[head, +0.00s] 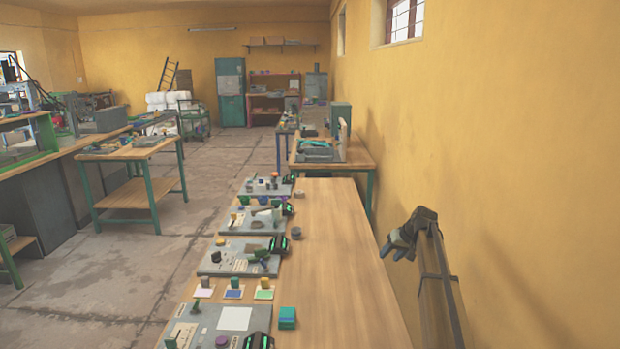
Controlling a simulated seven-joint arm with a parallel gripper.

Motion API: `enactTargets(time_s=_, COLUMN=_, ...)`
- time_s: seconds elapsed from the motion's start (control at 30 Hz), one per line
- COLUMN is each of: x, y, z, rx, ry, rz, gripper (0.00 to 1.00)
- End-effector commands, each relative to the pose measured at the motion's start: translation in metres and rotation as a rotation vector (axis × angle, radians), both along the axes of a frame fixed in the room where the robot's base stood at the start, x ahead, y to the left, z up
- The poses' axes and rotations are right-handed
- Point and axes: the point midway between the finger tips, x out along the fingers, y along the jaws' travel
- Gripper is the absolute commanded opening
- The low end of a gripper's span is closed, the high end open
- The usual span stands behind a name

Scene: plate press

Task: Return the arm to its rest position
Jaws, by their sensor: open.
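The wooden workbench (345,262) runs away from me along the yellow wall. Several grey panels stand along its left side. The nearest panel (207,325) bears a white plate, a purple knob and a dark device with a green display. A teal block (287,317) sits on the wood to the right of that panel. Three small coloured cards (234,294), each with a knob-like piece on it, lie behind the nearest panel.
The bench's right half is largely clear.

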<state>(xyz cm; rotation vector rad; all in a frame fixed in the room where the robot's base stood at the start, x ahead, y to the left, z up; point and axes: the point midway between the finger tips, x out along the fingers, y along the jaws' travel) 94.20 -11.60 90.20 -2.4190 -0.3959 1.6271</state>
Motion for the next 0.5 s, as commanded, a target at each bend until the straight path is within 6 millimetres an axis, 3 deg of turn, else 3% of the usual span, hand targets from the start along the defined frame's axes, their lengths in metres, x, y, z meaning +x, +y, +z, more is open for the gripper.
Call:
enactTargets(time_s=0.03, x=-0.011, y=-0.026, z=-0.017, rx=0.030, ry=0.010, rz=-0.070, gripper=0.48)
enactTargets(time_s=0.13, x=-0.031, y=-0.061, z=-0.058, rx=0.081, ry=0.037, rz=-0.190, gripper=0.48)
enactTargets(time_s=0.3, x=-0.066, y=-0.081, z=-0.127, rx=0.117, ry=0.095, rz=-0.295, gripper=0.48)
enactTargets(time_s=0.5, x=-0.115, y=-0.087, z=-0.206, rx=0.113, ry=0.167, rz=-0.361, gripper=0.48)
